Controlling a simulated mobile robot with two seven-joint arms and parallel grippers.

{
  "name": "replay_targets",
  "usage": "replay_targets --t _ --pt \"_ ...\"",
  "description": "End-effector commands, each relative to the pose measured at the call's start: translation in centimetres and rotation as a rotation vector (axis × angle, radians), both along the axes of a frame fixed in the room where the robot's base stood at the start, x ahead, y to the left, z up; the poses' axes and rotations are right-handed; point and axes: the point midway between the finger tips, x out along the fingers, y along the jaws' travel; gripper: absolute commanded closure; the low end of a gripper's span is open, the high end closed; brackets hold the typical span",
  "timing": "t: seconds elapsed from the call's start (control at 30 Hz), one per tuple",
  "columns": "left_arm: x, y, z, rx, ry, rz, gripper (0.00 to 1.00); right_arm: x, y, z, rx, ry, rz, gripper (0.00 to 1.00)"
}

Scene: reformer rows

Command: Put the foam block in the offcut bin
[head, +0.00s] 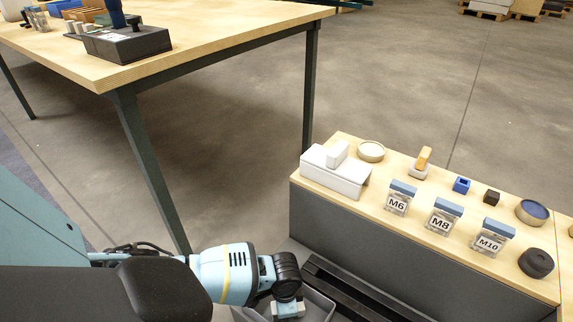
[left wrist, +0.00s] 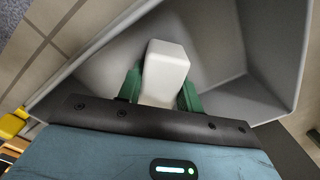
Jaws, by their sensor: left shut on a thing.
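A white block, seemingly the foam block (left wrist: 166,70), is held between the green fingers of my left gripper (left wrist: 160,90). In the head view my left gripper (head: 287,302) points down at the bottom middle, with the pale block (head: 291,310) at its tips. A grey open bin (head: 320,302), apparently the offcut bin, lies around and below the gripper. In the left wrist view the bin's grey walls (left wrist: 218,40) surround the block. I cannot tell whether the block touches the bin's floor. My right gripper is not in view.
A low wooden-topped bench (head: 420,235) on the right carries labelled boxes, a white box (head: 336,177) with another white block (head: 338,153) on it, and small parts. A larger table (head: 210,30) stands at the upper left. Open floor lies between them.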

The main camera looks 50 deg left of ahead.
Motion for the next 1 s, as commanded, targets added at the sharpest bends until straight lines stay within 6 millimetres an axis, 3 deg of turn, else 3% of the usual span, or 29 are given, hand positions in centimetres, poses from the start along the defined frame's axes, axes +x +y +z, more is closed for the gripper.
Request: replay_targets --t 0.33,0.37,0.53,0.83,1.0 --pt "0.0 0.0 -0.2 0.001 -0.001 0.001 0.86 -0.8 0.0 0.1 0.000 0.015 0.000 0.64" --pt "0.0 0.1 -0.3 0.001 -0.001 0.001 0.63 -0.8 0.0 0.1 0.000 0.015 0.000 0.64" --pt "0.0 0.1 -0.2 0.001 -0.001 0.001 0.43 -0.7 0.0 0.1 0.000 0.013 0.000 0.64" --pt "0.0 0.1 0.0 0.000 -0.001 0.000 0.43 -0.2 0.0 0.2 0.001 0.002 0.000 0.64" --pt "0.1 0.0 1.8 0.001 -0.003 0.001 0.43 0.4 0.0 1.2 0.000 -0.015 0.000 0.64"
